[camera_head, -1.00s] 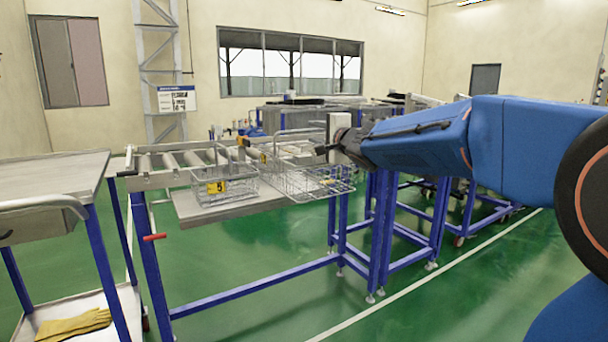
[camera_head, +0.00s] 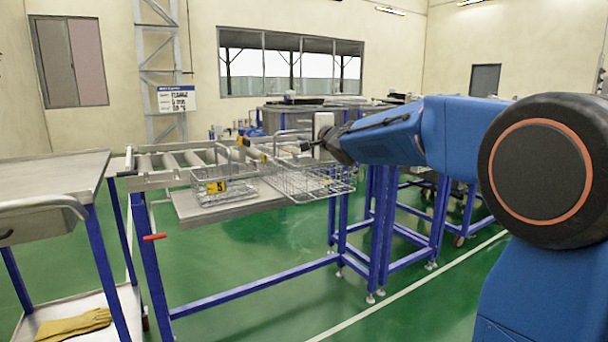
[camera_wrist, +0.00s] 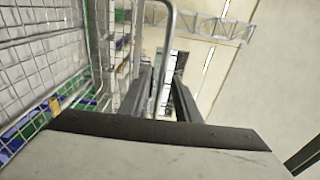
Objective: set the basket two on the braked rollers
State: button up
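A wire basket (camera_head: 308,186) with a tall loop handle is at the right end of the roller stand, jutting past the lower shelf's edge. Its yellow tag is too small to read. In the wrist view, the grey handle tube (camera_wrist: 165,65) runs between the dark fingers of my gripper (camera_wrist: 163,88), and the basket's mesh wall (camera_wrist: 50,60) is at left. My gripper (camera_head: 312,147) appears shut on this handle; the contact is hard to see. The grey rollers (camera_head: 170,160) lie behind and left of the basket. Whether they are braked cannot be told.
Another wire basket tagged 5 (camera_head: 222,190) stands on the lower shelf (camera_head: 205,213), left of the held one. A red lever (camera_head: 154,237) is on the stand's front leg. A cart (camera_head: 55,180) with yellow gloves (camera_head: 74,325) stands at left. Green floor in front is clear.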

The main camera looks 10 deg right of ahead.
grip_shut()
dwell(1.4)
